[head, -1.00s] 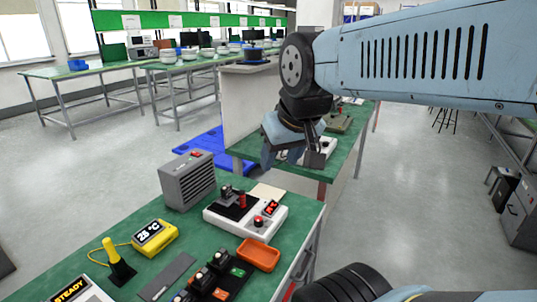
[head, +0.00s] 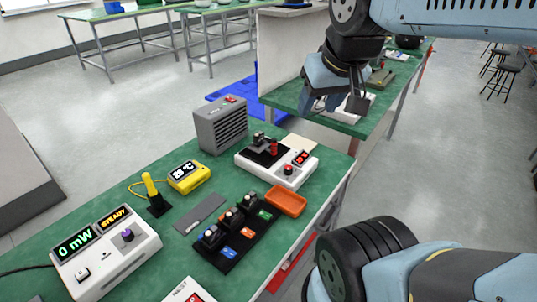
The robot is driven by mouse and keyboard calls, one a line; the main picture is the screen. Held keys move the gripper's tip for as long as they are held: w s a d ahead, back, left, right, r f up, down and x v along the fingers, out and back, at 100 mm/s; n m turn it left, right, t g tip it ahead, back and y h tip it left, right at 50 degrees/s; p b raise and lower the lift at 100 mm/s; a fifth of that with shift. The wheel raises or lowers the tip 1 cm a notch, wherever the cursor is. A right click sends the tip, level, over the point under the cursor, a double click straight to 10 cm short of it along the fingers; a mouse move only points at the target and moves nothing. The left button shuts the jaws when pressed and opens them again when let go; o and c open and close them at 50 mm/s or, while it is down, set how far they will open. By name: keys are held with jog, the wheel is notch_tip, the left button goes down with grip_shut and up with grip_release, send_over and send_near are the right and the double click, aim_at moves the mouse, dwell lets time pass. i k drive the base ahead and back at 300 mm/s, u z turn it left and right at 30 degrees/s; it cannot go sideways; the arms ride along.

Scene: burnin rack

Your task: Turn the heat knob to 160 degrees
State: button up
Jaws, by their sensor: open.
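A white unit (head: 262,178) stands at the back right of the near green bench. It has a black plate with a small clamp and red handle, a small red-lit display (head: 301,157), and a round red-topped knob (head: 288,170) on its front right. This looks like the heat knob; its pointer and the display's digits are too small to read. My gripper (head: 335,103) is open and empty, pointing down. In the picture it is above and right of the unit, in front of the further bench, apart from the knob.
A grey vented box (head: 221,126) stands left of the unit. An orange tray (head: 287,201) and a black rack with several small parts (head: 236,236) are in front. A yellow thermometer (head: 189,177) and a white power meter (head: 105,252) with a purple-topped knob are to the left.

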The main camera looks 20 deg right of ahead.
aim_at(288, 169)
jog(key=z, duration=0.9)
jog(key=k, duration=1.4)
jog(key=u, duration=0.85)
jog(key=i, duration=1.05)
